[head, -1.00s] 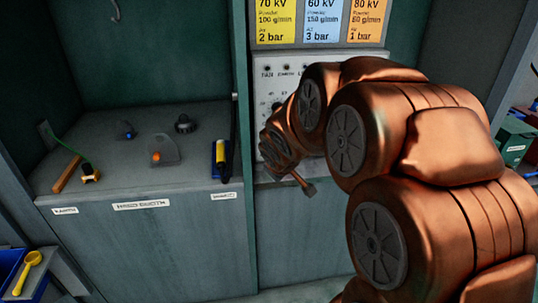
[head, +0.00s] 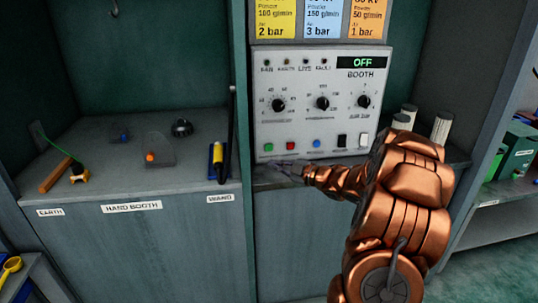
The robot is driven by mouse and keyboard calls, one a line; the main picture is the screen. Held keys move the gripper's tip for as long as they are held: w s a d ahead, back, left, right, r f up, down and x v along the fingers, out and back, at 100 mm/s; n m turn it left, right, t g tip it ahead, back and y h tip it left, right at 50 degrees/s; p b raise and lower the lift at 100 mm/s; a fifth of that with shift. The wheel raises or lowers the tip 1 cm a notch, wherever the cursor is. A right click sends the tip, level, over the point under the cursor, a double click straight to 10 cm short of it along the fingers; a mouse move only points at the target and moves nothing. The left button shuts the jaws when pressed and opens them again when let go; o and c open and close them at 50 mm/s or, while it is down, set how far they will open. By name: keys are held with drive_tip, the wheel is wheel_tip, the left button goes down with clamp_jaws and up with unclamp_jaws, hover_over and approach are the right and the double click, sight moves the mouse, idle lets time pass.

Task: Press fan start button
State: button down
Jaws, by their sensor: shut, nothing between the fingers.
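The control panel (head: 320,95) is a white box with three black dials and an "OFF" display (head: 363,62) above the word "BOOTH". A green button (head: 268,147) sits at its lower left, with a red button (head: 290,146) and a blue button (head: 317,144) to its right. The small lamp (head: 267,62) labelled "FAN" looks dark. My gripper (head: 282,168) is shut and empty, just below the green and red buttons, near the ledge. It appears apart from the buttons, though its fingertips are small and dim.
Black and white switches (head: 351,140) sit at the panel's lower right. Pale cylinders (head: 441,127) stand right of the panel, near my arm. The hand booth shelf (head: 110,185) at left holds a yellow-and-black tool (head: 218,160) and small parts. Colored setting cards (head: 322,18) hang above.

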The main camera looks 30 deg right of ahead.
sight(269, 147)
drive_tip(key=shift+s+f+y, duration=0.2)
drive_tip(key=shift+s+y, duration=0.15)
drive_tip(key=shift+y, duration=0.05)
drive_tip(key=shift+w+d+p, duration=0.55)
drive_tip(key=shift+w+p, duration=0.2)
drive_tip(key=shift+w, duration=0.6)
drive_tip(key=shift+w+d+p, duration=0.6)
drive_tip(key=shift+w+p, duration=0.1)
drive_tip(key=shift+w, duration=0.7)
drive_tip(key=shift+w+d+p, duration=0.55)
drive_tip(key=shift+w+p, duration=0.2)
drive_tip(key=shift+w, duration=0.6)
drive_tip(key=shift+w, duration=0.1)
drive_tip(key=shift+w+d, duration=0.15)
drive_tip(key=shift+w, duration=0.15)
drive_tip(key=shift+w+d+p, duration=0.15)
drive_tip(key=shift+w+p, duration=0.2)
drive_tip(key=shift+s, duration=0.15)
drive_tip(key=shift+s+a+b, duration=0.35)
drive_tip(key=shift+s+b, duration=0.2)
drive_tip(key=shift+s, duration=0.05)
